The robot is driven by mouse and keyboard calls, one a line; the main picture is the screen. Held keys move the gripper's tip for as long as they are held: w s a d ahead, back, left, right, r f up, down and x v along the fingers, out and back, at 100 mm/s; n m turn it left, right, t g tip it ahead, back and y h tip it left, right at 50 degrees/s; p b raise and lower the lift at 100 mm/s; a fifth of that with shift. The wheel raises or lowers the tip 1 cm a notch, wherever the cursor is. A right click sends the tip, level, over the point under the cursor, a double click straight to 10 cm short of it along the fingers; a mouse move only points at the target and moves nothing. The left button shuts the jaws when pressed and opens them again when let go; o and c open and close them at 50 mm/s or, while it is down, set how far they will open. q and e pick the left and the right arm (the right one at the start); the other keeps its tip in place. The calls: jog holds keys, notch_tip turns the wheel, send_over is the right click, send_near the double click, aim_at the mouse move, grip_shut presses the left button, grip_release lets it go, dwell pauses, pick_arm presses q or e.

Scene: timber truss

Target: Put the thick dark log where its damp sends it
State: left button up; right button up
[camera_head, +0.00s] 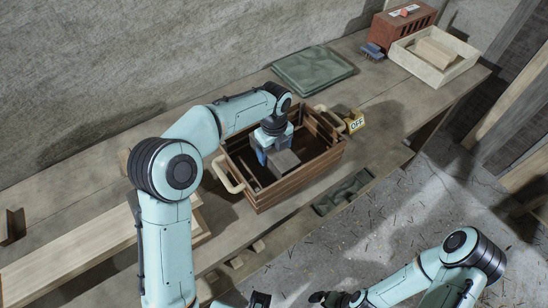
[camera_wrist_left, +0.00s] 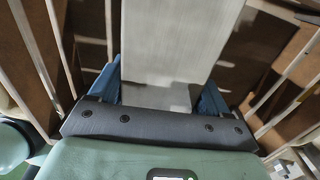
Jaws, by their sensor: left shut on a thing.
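My left gripper (camera_head: 275,148) reaches down into a brown slatted wooden crate (camera_head: 302,181) on the bench. It is shut on a thick grey block (camera_head: 286,162), which is inside the crate's outline. In the left wrist view the blue fingers (camera_wrist_left: 157,92) stand either side of the pale grey block (camera_wrist_left: 175,45), with brown slats around it. Whether the block touches the crate floor cannot be told. It looks grey, not clearly dark. My right gripper (camera_head: 328,298) is low at the picture's bottom edge, partly cut off; its jaws are unclear.
The crate has pale loop handles (camera_head: 228,178). A folded green cloth (camera_head: 312,70) lies behind. A pale tray (camera_head: 435,72) with a wood piece and a red brick-like box (camera_head: 403,30) stand far right. Pale planks (camera_head: 70,250) lie left.

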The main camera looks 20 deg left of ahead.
pick_arm(q)
jog(key=shift+f, duration=1.5)
pick_arm(e)
jog(key=shift+s+f, duration=0.2)
jog(key=shift+f, duration=0.1)
pick_arm(q)
jog(key=shift+f, duration=0.1)
jog(key=o, duration=1.4)
jog(key=shift+f, duration=0.1)
notch_tip(320, 180, up, 12)
jog(key=shift+r+p, duration=0.2)
jog(key=shift+p, duration=0.7)
pick_arm(e)
jog(key=w+r, duration=0.2)
jog(key=shift+r, duration=0.35)
pick_arm(q)
jog(key=shift+s+f, duration=0.1)
pick_arm(e)
jog(key=shift+s, duration=0.15)
